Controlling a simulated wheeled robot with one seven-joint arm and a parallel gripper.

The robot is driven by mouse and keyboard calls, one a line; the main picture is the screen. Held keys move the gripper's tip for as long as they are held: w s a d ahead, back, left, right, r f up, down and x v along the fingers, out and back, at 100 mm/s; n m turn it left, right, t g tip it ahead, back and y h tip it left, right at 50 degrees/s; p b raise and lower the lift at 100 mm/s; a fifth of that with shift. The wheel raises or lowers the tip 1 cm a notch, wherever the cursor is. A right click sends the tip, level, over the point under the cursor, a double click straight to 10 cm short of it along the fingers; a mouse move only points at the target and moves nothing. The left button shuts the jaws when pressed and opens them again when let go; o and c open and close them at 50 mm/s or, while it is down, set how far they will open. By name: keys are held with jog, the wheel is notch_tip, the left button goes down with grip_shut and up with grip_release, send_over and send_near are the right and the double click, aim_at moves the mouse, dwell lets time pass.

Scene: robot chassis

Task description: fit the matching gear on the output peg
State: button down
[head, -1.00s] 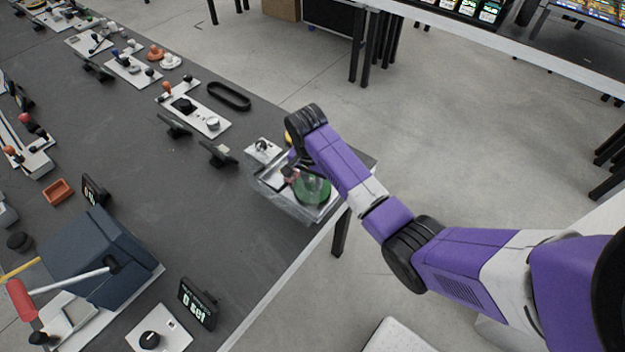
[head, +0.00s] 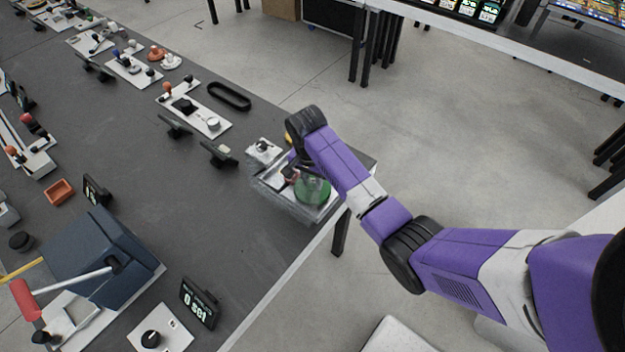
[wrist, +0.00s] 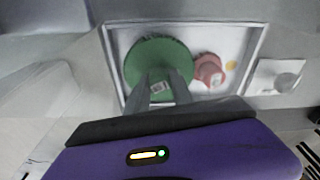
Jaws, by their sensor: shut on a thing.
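A large green gear (wrist: 158,52) lies in a shallow, pale-walled box (wrist: 262,28) in the wrist view. It also shows in the head view (head: 313,189), at the table's right edge beneath my arm. My gripper (wrist: 158,80) reaches over the green gear with its two fingers at the gear's middle, shut on it. A smaller red gear (wrist: 209,70) sits just right of the green one. A small yellow disc (wrist: 231,65) is to its right. The output peg cannot be made out; the fingers cover the green gear's centre.
A white plate with a round knob (wrist: 285,82) stands beside the box's right side. Clear walls surround the box in the head view. A dark display stand (head: 219,155) is to its left.

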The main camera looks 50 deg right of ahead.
jog(key=shift+f, duration=0.6)
dwell(0.7)
jog(key=c, duration=1.4)
grip_release()
jog(key=r+p, duration=0.2)
jog(key=r, duration=0.1)
jog(key=shift+a+p, duration=0.2)
jog(key=shift+p, duration=0.1)
jog(key=shift+s+a+r, duration=0.1)
jog(key=shift+a+r, duration=0.05)
jog(key=shift+r, duration=1.2)
jog(key=shift+a+r, duration=0.2)
jog(key=shift+r, duration=1.1)
jog(key=shift+s+a+r, duration=0.1)
jog(key=shift+a+r, duration=0.05)
jog(key=shift+r, duration=1.2)
